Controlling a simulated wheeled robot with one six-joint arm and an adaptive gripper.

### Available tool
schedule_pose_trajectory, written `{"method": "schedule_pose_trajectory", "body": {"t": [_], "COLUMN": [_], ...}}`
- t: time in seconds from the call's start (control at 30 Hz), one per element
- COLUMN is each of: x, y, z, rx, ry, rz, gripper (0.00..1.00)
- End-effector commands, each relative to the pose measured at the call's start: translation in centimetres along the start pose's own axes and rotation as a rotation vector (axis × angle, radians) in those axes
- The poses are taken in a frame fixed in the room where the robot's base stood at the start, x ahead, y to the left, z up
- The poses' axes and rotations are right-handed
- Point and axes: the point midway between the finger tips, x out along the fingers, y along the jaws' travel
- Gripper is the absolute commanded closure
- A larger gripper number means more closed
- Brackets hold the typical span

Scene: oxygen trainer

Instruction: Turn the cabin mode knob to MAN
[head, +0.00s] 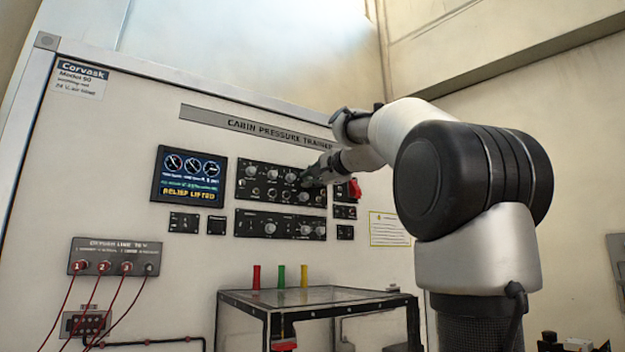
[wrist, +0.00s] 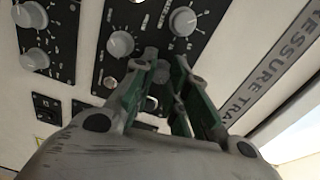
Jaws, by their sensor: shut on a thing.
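The upper black control panel (head: 255,182) on the trainer's front carries several grey knobs and small switches. It also fills the upper middle of the wrist view (wrist: 107,62). My gripper (head: 308,179) reaches its right part from the right. In the wrist view my gripper (wrist: 160,66) has its fingertips close together at a small grey knob (wrist: 151,53), shut on it. The fingers partly hide this knob and its markings. The labels are too small to read, so I cannot tell the knob's name or setting. A larger grey knob (wrist: 121,44) is just left of the fingertips.
A display (head: 188,177) shows gauges and "RELIEF LIFTED". A lower black panel (head: 255,226) has more knobs. A red switch guard (head: 354,189) is right of my gripper. A clear-topped case (head: 300,298) stands below, with red, green and yellow upright pieces behind it.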

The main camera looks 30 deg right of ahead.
Motion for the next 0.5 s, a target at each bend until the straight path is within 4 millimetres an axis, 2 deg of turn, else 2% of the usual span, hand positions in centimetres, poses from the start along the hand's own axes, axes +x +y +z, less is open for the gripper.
{"method": "schedule_pose_trajectory", "body": {"t": [0.47, 0.5], "x": [-0.04, -0.04], "y": [-0.05, -0.05], "z": [-0.11, -0.11], "rx": [0.014, 0.013], "ry": [0.003, 0.003], "rz": [-0.002, -0.002], "gripper": [1.0, 0.82]}}
